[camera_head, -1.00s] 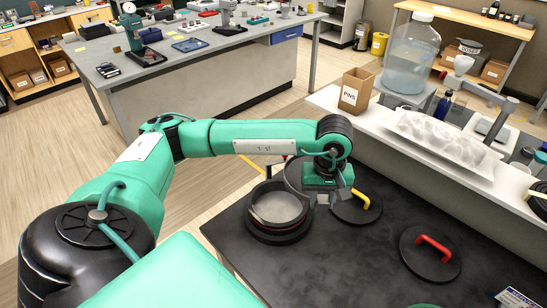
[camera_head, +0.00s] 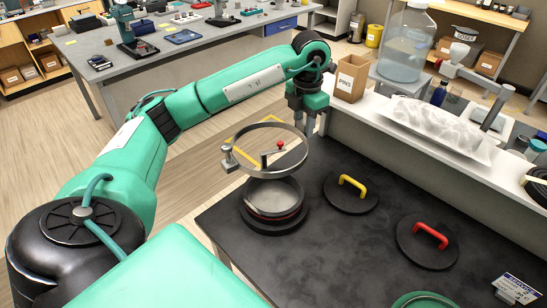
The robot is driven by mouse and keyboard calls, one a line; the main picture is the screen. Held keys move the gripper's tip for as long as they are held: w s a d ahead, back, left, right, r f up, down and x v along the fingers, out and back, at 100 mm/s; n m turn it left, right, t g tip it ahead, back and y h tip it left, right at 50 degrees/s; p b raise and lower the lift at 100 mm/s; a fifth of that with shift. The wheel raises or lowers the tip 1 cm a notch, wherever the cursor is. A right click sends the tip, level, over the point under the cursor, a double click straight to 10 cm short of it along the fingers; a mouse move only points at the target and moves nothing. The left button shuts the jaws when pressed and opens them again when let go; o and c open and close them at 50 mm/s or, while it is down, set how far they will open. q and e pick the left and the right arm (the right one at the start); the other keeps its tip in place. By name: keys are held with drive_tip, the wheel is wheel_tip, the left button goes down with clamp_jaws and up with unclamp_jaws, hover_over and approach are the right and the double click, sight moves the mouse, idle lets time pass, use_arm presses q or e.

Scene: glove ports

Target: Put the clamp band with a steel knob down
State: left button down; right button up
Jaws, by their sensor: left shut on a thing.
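The clamp band (camera_head: 296,133) is a thin grey ring with a steel knob (camera_head: 228,151) on its left side. My left gripper (camera_head: 304,127) is shut on the band's far right side. It holds the band in the air above the black round port (camera_head: 276,222) on the dark bench. The port is open at the top, with a pale inside. A small lever with a red ball (camera_head: 280,144) shows within the ring's outline; I cannot tell what it is fixed to. My right gripper is not in view.
A black round cover with a yellow handle (camera_head: 352,182) and one with a red handle (camera_head: 430,236) lie on the dark bench top (camera_head: 340,250). A green ring (camera_head: 424,300) shows at the bottom edge. A cardboard box (camera_head: 351,78) stands on the white ledge behind.

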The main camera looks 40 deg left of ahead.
use_arm(q)
drive_tip(key=shift+w+a+r+n, duration=0.25)
drive_tip(key=shift+a+n, duration=0.1)
drive_tip(key=shift+n, duration=0.55)
drive_tip(key=shift+f, duration=0.2)
wheel_tip(320, 180, down, 19)
drive_tip(key=p, duration=0.6)
drive_tip(key=shift+f, duration=0.2)
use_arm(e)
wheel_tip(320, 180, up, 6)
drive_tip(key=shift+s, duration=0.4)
use_arm(q)
drive_tip(key=shift+f, duration=0.1)
drive_tip(key=c, duration=1.1)
unclamp_jaws()
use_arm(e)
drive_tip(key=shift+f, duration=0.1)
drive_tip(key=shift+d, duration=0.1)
